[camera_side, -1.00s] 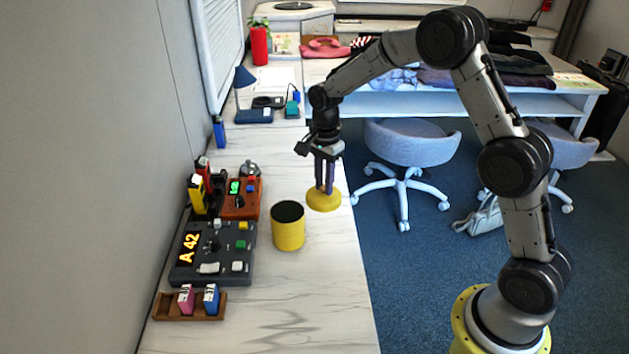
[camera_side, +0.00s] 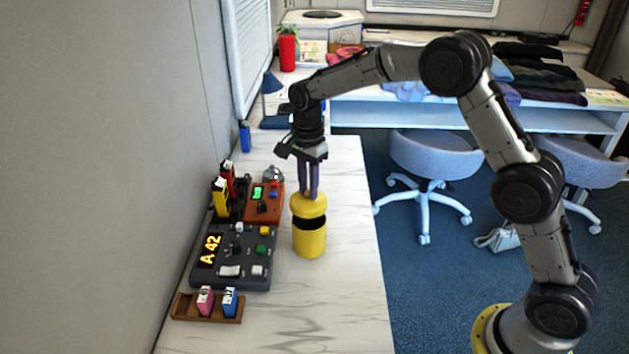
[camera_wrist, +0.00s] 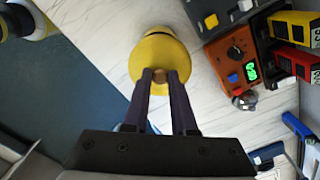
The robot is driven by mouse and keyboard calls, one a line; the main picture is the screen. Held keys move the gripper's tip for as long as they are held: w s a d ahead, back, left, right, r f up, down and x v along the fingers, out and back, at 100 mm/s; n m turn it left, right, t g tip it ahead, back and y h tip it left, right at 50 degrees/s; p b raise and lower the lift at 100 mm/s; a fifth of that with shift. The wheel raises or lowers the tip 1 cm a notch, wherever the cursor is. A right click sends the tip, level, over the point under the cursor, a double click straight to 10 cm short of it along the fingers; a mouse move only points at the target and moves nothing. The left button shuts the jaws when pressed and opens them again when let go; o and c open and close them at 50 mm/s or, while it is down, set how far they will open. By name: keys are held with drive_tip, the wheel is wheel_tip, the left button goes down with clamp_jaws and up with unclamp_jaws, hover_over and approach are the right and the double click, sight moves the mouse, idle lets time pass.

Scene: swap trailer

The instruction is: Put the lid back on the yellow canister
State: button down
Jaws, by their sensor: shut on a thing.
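The yellow canister (camera_side: 309,243) stands upright and open on the white marbled table, its dark inside partly showing. The round yellow lid (camera_side: 308,206) hangs just above and slightly behind the canister's mouth, with a dark gap visible between them in the side view. My gripper (camera_side: 308,192) is shut on the lid's knob from above. In the wrist view my gripper (camera_wrist: 160,75) holds the brown knob, and the lid (camera_wrist: 158,58) covers most of the canister. Whether the lid's edge touches the rim cannot be told.
A dark grey control box (camera_side: 234,257) reading "A 42" stands close left of the canister. An orange box (camera_side: 264,203) with a green display is behind it. A wooden tray (camera_side: 207,308) holds a pink and a blue block. The table right of the canister is clear.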

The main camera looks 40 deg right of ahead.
sight(309, 203)
drive_tip(key=shift+f, duration=2.55)
drive_tip(key=shift+f, duration=0.15)
idle(0.4)
drive_tip(key=shift+c, duration=0.8)
unclamp_jaws()
drive_tip(key=shift+r, duration=3.5)
drive_tip(key=shift+c, duration=0.3)
clamp_jaws()
